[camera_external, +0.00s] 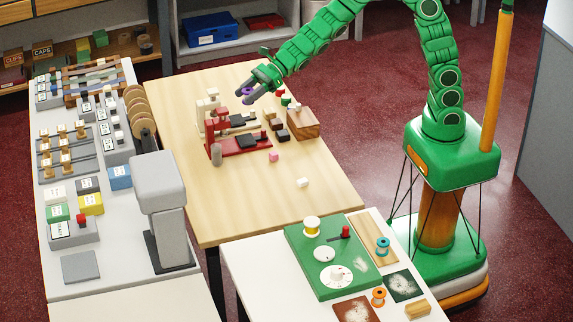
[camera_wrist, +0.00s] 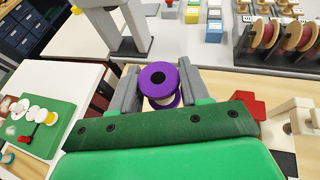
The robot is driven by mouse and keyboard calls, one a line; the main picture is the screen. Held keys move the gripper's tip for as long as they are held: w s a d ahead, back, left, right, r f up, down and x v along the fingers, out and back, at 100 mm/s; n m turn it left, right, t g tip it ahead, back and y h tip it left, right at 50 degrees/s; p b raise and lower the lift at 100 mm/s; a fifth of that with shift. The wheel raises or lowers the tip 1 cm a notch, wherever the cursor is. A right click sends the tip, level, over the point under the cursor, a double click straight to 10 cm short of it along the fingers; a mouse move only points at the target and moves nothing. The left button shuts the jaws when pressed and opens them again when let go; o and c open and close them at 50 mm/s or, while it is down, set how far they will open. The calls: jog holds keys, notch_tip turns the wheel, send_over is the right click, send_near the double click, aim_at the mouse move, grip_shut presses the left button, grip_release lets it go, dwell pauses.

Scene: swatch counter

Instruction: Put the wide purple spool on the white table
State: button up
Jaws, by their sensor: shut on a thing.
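A purple spool (camera_external: 247,91) with a dark centre hole is held by my gripper (camera_external: 248,94) above the far part of the wooden table. In the wrist view the purple spool (camera_wrist: 158,78) sits between the two grey fingers of my gripper (camera_wrist: 160,84), which is shut on it. A pale band shows below its purple top flange; its lower part is mostly hidden. The white table (camera_external: 247,262) stands at the front, apart from the spool. It also shows at the left of the wrist view (camera_wrist: 76,65).
On the white table are a green board (camera_external: 300,262) with a yellow-white spool (camera_external: 311,226), a teal spool (camera_external: 382,246), an orange spool (camera_external: 378,296) and dark patches. Red and cream devices and a wooden block (camera_external: 303,123) stand on the wooden table (camera_external: 320,185) near my gripper. Its front is mostly clear.

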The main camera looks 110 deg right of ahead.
jog(key=shift+m+h, duration=0.7)
jog(key=shift+h, duration=0.1)
jog(key=s+d+f, duration=0.2)
jog(key=d, duration=0.3)
jog(key=s+d+f, duration=0.2)
jog(key=d+f, duration=0.1)
jog(key=d, duration=0.2)
jog(key=s+d+f, duration=0.3)
jog(key=d, duration=0.2)
jog(key=shift+s+d+f, duration=0.1)
jog(key=shift+d+f, duration=0.1)
jog(key=shift+f, duration=0.05)
jog(key=s+d+f+m+h, duration=0.1)
jog(key=s+d+f, duration=0.2)
jog(key=s+d, duration=0.35)
jog(key=s+d+f+m+h, duration=0.1)
jog(key=s+d+f, duration=0.3)
jog(key=s+d, duration=0.3)
send_over(242, 110)
jog(key=shift+t, duration=0.3)
jog(key=shift+s+f, duration=0.15)
jog(key=shift+f, duration=4.5)
jog(key=shift+d+f, duration=0.15)
jog(key=shift+f, duration=1.55)
jog(key=o, duration=1)
